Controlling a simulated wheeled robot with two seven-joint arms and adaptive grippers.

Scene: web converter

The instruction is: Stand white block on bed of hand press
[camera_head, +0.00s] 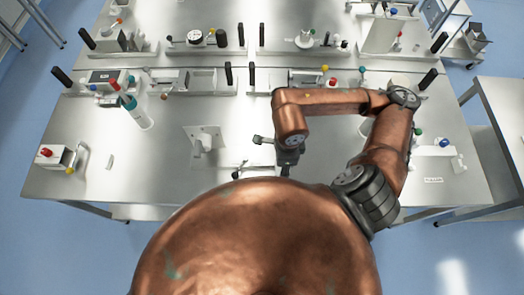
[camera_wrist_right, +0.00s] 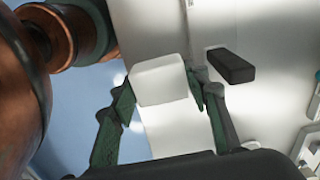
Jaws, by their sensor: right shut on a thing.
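The white block (camera_wrist_right: 160,84) sits between the two green fingers of my right gripper (camera_wrist_right: 160,90) in the right wrist view. The gripper is shut on it. In the head view my right gripper (camera_head: 284,165) hangs over the front middle of the steel table, mostly hidden by my own arm, and the block cannot be made out there. I cannot tell for sure which fixture is the hand press. A pale fixture with a flat plate (camera_head: 204,138) stands left of the gripper. My left gripper is not in view.
A black bar (camera_wrist_right: 231,66) lies close right of the block in the wrist view. Several fixtures and black posts line the back. The front left is mostly clear.

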